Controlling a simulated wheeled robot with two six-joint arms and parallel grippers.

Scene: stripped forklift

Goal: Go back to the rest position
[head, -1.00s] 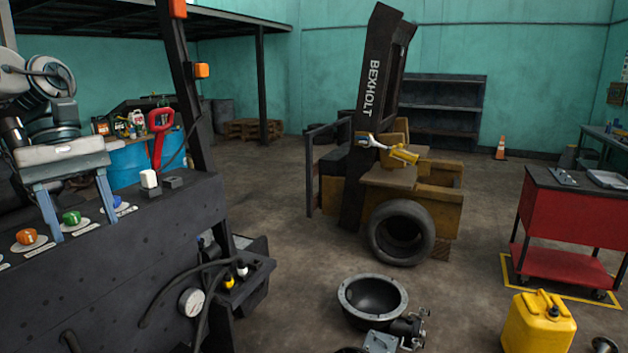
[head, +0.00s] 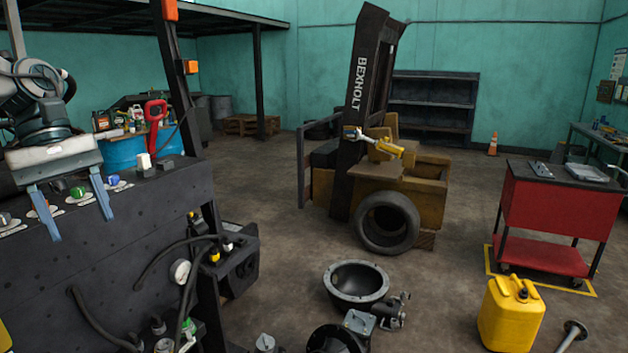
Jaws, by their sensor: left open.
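My left gripper (head: 70,205) comes in from the left in the head view. Its two blue-grey fingers point down and stand apart, with nothing between them. It is in front of the dark control panel (head: 150,235) with its coloured knobs. A green knob (head: 77,192) shows between the fingers, and a blue knob (head: 113,180) is just right of them. Whether the fingers touch the panel cannot be told. My right gripper is not in view.
A red lever (head: 155,120) and a dark post (head: 178,90) rise from the panel. A black bowl-shaped housing (head: 356,284), a yellow can (head: 511,312) and a red cart (head: 556,210) stand on the floor to the right. The stripped forklift (head: 425,185) is behind. Open floor lies between.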

